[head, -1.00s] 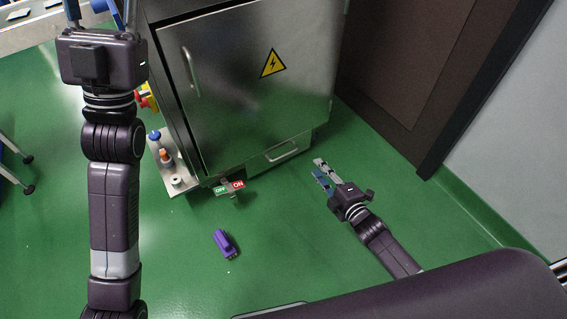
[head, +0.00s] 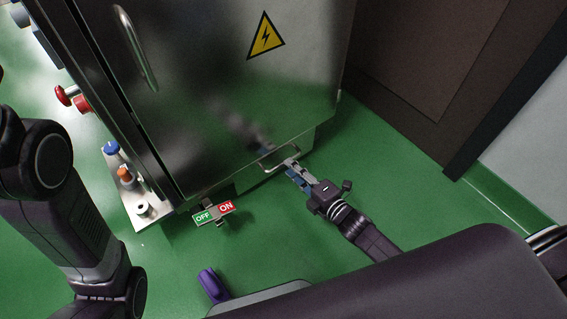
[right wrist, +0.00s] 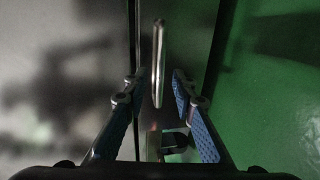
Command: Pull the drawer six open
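The drawer (head: 308,145) is a low steel front at the foot of the metal cabinet, with a thin bar handle (head: 279,156). It looks shut. My right gripper (head: 293,170) is at the right end of this handle, just above the floor. In the right wrist view its two blue-padded fingers are apart, and the handle (right wrist: 159,62) stands between and ahead of them, with gaps on both sides. I cannot tell if the tips reach past the bar. My left arm shows at the left edge, but its gripper is out of view.
The steel cabinet (head: 210,80) has a long door handle (head: 136,48). An OFF/ON switch (head: 214,212) sticks out low at the front. A purple object (head: 213,285) lies on the green floor. A brown door (head: 420,70) stands right.

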